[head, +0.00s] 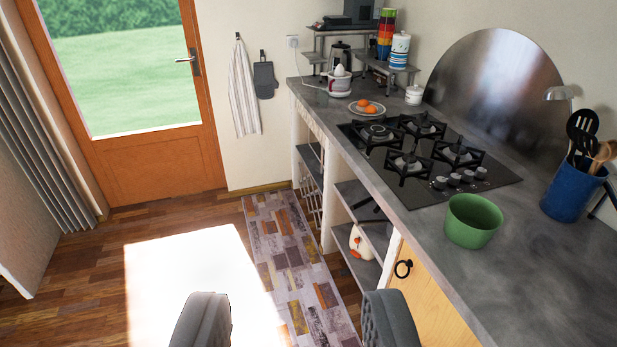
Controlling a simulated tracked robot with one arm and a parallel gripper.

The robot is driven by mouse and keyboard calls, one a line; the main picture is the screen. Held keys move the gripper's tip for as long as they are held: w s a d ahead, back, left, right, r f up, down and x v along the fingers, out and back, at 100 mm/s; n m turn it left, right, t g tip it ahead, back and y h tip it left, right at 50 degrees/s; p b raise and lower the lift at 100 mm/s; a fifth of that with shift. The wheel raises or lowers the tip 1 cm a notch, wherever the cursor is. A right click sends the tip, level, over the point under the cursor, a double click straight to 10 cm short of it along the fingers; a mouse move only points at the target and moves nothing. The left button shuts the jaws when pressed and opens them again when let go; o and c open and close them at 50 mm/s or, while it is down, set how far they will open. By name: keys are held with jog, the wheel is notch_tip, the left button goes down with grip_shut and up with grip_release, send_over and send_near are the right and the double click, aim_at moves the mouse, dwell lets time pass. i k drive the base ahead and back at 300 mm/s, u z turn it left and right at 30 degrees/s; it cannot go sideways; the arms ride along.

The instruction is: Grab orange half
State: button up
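Two small orange pieces (367,107) lie on a white plate (354,109) toward the far end of the grey counter, behind the gas hob. They are too small to tell whether they are halves or whole. My gripper (297,325) shows at the bottom edge, its two grey fingers wide apart with nothing between them. It is over the floor in front of the counter, well short of the plate.
The gas hob (421,161) lies between the plate and a green bowl (472,221). A white citrus juicer (340,82) stands behind the plate. A blue utensil pot (572,190) stands at right. The floor rug (297,262) is clear.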

aim_at(364, 103)
jog(key=u, duration=0.1)
jog(key=i, duration=3.8)
jog(key=z, duration=0.2)
